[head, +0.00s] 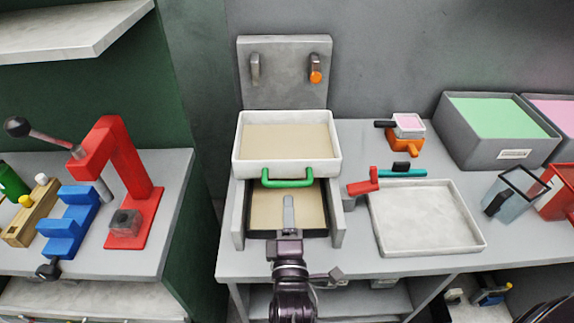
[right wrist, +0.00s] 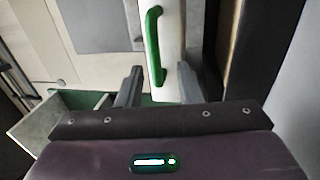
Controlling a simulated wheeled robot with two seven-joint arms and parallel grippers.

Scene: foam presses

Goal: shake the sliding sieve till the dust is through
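The sliding sieve (head: 237,157) is a white-rimmed box with a beige bed, sitting on a grey frame (head: 237,222) at the back of the table. Its green handle (head: 287,183) faces me and shows in the right wrist view (right wrist: 153,45). Below the sieve, the frame holds a dark-edged tray (head: 268,207) with a beige bed. My right gripper (head: 289,203) is in front of the handle. In the right wrist view its fingers (right wrist: 160,84) stand apart, with the handle's near end between or just beyond them and gaps on both sides. I cannot see my left gripper.
An empty white tray (head: 425,220), a red block (head: 364,183) and a teal-handled tool (head: 402,173) lie to the right. Grey bins (head: 490,145) stand further right. A red press (head: 120,165) stands on the left table.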

